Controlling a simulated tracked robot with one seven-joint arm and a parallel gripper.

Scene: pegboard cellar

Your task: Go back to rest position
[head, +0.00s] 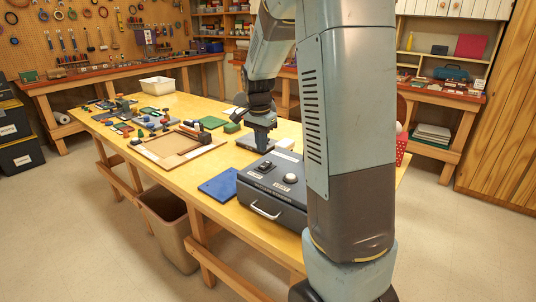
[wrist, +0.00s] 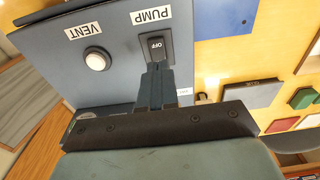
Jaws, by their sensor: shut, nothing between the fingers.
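The dark grey box (head: 268,205) stands on the near part of the yellow workbench, with a white button and a rocker switch on top. In the wrist view its panel (wrist: 110,75) fills the upper left. The white VENT button (wrist: 97,60) is there, and the black PUMP switch (wrist: 155,45) reads OFF. My gripper (wrist: 156,68) is shut and empty, its fingertips just below the switch in the picture. I cannot tell whether they touch it. In the head view my arm reaches over the bench and my gripper (head: 262,147) shows behind the box.
A blue mat (head: 219,185) lies left of the box. A wooden tray (head: 160,152), green blocks and many small parts cover the workbench (head: 215,120) further back, with a white bin (head: 157,86) beyond. A beige waste bin (head: 168,225) stands by the front legs.

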